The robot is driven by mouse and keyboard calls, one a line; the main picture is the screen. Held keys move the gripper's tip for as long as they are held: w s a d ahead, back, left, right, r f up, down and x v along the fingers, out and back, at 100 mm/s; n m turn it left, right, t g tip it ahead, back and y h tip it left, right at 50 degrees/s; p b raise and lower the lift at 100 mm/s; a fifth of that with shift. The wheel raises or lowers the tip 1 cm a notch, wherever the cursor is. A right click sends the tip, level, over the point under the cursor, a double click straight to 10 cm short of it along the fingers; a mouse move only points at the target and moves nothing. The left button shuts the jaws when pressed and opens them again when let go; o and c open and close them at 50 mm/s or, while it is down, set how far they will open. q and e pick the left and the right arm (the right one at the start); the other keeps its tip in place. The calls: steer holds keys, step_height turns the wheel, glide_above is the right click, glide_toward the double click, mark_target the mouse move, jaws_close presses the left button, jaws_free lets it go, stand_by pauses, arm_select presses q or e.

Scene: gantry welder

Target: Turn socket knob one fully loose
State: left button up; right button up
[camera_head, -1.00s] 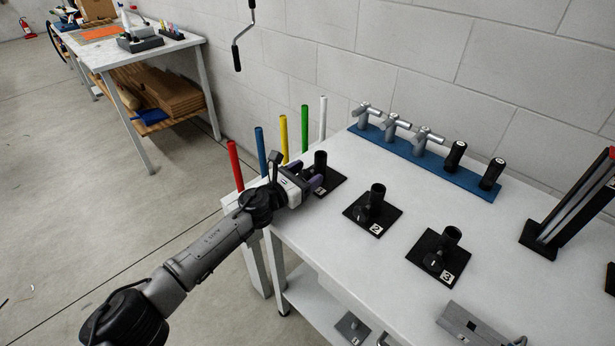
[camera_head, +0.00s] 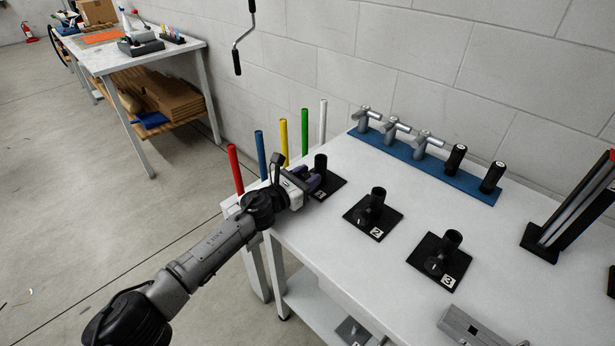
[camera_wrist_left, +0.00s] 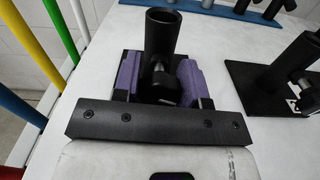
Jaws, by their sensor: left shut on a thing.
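Socket one is a black upright tube (camera_head: 320,161) on a black square plate (camera_head: 335,186) at the table's left end. In the left wrist view its tube (camera_wrist_left: 161,36) stands upright with an open top. Its black knob (camera_wrist_left: 164,85) sticks out toward my wrist camera. My left gripper (camera_head: 312,181) reaches in from the left at the socket. Its purple finger pads (camera_wrist_left: 161,80) are on both sides of the knob and shut on it. The contact itself is partly hidden. My right gripper is not in view.
Sockets two (camera_head: 376,203) and three (camera_head: 448,247) stand to the right. Coloured rods (camera_head: 259,154) stand behind my left wrist. A blue rack (camera_head: 424,165) with several fittings lies along the wall. A dark angled holder (camera_head: 570,208) stands at far right.

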arm_select(q)
steer(key=shift+r+n+p, duration=0.1)
steer(key=shift+n+p, duration=0.4)
steer(key=shift+p, duration=0.05)
steer(key=shift+n+p, duration=0.35)
steer(key=shift+n, duration=0.55)
steer(key=o, duration=0.9)
steer(key=shift+o, duration=0.2)
steer(key=shift+a, duration=0.1)
